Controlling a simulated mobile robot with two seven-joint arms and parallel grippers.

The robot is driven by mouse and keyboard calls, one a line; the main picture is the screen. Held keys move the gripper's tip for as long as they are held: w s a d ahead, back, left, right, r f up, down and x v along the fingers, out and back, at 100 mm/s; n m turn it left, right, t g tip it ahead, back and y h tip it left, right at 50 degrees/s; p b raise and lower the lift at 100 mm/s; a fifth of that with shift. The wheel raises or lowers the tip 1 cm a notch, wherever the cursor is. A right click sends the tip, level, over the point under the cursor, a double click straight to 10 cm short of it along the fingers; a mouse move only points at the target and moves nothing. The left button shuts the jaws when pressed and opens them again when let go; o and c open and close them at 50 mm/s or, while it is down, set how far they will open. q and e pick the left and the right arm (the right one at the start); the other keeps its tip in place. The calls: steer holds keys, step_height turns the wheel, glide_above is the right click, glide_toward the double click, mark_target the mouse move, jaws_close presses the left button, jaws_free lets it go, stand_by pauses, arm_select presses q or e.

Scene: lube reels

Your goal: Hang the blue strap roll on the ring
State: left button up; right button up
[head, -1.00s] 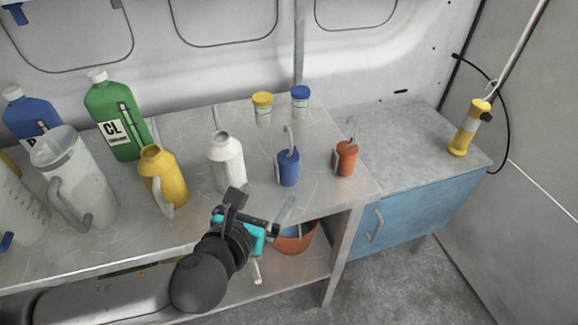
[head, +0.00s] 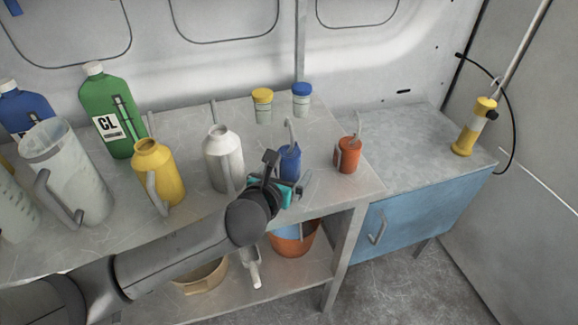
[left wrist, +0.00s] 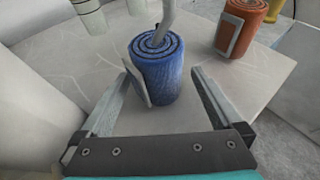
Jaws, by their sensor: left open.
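The blue strap roll (head: 291,160) stands upright on the metal bench with a grey hook rising from its top. In the left wrist view the roll (left wrist: 157,75) shows its wound top and a pale tab on its side. My left gripper (head: 288,172) is open just in front of the roll. In the left wrist view its fingers (left wrist: 160,92) point at the roll from either side, with nothing held. The head view hides the roll's lower part behind the gripper. I cannot clearly make out a ring. My right gripper is out of view.
An orange strap roll (head: 347,154) with a hook stands right of the blue one. A white bottle (head: 223,160) and yellow jug (head: 158,172) stand left. Two small jars (head: 263,107) are behind. A yellow-and-grey canister (head: 466,138) stands on the blue cabinet (head: 415,214).

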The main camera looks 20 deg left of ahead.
arm_select(q)
steer(key=shift+x, duration=0.8)
steer(key=shift+r, duration=0.1)
jaws_close()
